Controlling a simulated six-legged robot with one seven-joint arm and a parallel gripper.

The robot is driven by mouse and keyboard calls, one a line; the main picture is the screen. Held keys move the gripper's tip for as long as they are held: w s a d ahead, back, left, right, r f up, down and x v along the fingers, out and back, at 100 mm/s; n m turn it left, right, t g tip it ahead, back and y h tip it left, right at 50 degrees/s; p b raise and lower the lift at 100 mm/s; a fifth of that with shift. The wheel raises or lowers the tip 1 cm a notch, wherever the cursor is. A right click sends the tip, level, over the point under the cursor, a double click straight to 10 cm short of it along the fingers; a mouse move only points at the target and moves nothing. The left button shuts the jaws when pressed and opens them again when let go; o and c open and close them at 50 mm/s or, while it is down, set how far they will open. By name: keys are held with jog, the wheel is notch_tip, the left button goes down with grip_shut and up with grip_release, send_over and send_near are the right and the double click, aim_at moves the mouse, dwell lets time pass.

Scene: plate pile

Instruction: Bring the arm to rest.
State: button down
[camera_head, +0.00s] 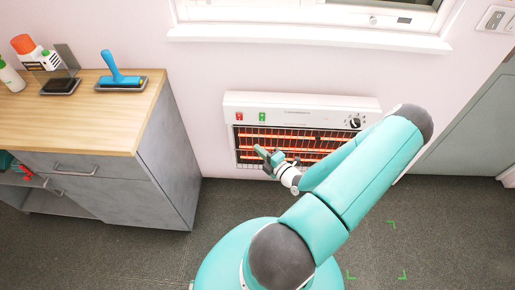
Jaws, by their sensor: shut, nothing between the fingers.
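My teal arm rises from its base at the bottom centre, bends at an elbow on the right and folds back toward the picture's middle. My gripper (262,153) is at the end of the arm, small in the view. It is shut and holds nothing. In the picture it lies in front of the wall heater (300,108); I cannot tell how far apart they are.
The heater's bars glow orange. A grey cabinet (165,165) with a wooden top stands at the left, with a blue-handled tool (120,80) and bottles on it. The dark floor (440,225) is clear at the right. A window sill (300,38) is above.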

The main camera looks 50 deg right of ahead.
dwell(0.4)
jog(key=w+a+r+n+g+y, duration=0.2)
jog(key=a+r+n+g+y, duration=0.6)
jog(key=n, duration=0.8)
jog(key=w+a+r+n+g+y, duration=0.2)
jog(key=a+r+n+g+y, duration=0.2)
jog(key=a+r+n, duration=0.9)
jog(key=s+a+r+n+h, duration=0.3)
jog(key=r+n, duration=0.3)
jog(key=n, duration=0.3)
jog(key=s+a+r+n+h, duration=0.2)
jog(key=r+n, duration=0.4)
jog(key=n, duration=0.3)
jog(key=s+a+r+n+h, duration=0.3)
jog(key=r+n, duration=0.3)
jog(key=n, duration=0.3)
jog(key=shift+s+a+r+h, duration=0.25)
jog(key=shift+s+a+h, duration=0.1)
jog(key=shift+a+h, duration=0.5)
jog(key=shift+d, duration=0.3)
